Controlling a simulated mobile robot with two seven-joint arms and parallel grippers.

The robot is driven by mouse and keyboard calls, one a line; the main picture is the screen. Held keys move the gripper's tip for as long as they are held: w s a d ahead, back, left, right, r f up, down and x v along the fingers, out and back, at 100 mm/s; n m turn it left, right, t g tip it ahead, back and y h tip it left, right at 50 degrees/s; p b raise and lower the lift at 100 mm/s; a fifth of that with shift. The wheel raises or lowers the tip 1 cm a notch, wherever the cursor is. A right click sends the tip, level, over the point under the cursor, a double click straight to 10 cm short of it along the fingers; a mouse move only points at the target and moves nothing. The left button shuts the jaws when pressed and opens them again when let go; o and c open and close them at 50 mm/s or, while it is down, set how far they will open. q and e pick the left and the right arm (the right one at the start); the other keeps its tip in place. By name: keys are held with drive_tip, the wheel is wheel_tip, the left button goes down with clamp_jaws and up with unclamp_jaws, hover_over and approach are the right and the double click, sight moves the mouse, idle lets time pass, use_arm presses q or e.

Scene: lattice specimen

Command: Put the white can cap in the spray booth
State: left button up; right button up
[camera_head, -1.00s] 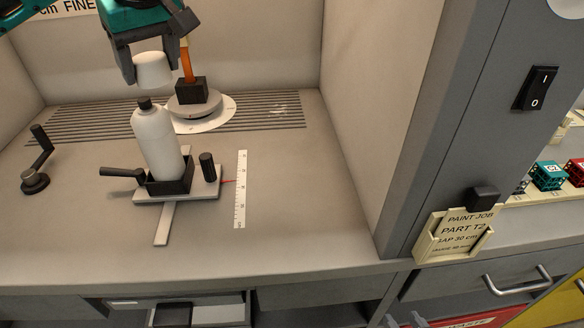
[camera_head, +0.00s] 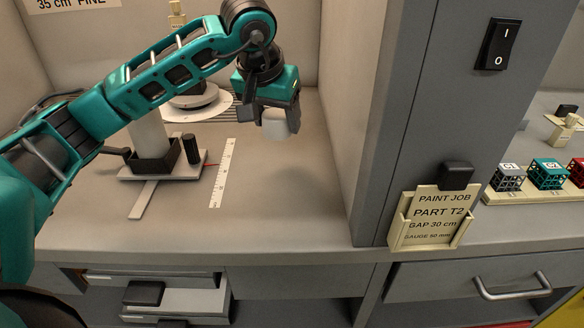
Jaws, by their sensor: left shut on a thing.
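The white can cap (camera_head: 277,125) hangs in my left gripper (camera_head: 272,110), which is shut on it. The gripper points down above the booth floor, near the right inner wall of the spray booth (camera_head: 342,130). The cap appears to be off the floor, though the exact height is hard to judge. The white spray can (camera_head: 149,135) stands in a black holder (camera_head: 155,157) on a sliding carriage, to the left of the gripper. My left arm crosses in front and hides the can's top. My right gripper is not in view.
A white ruler strip (camera_head: 221,175) lies right of the carriage. A turntable (camera_head: 196,97) stands at the back on a grille. The booth floor (camera_head: 285,190) between ruler and right wall is clear. A job card (camera_head: 433,218) and a switch (camera_head: 498,45) sit on the right post.

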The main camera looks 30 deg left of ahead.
sight(280, 166)
use_arm(q)
wheel_tip(280, 166, down, 9)
drive_tip(key=shift+r+b, duration=0.15)
drive_tip(key=shift+b, duration=0.3)
drive_tip(key=shift+f, duration=0.2)
drive_tip(key=o, duration=1)
drive_tip(key=shift+r, duration=0.1)
drive_tip(key=shift+r, duration=0.45)
drive_tip(key=p+v, duration=0.1)
drive_tip(key=v, duration=1)
drive_tip(key=shift+s+r, duration=0.15)
drive_tip(key=shift+r, duration=0.05)
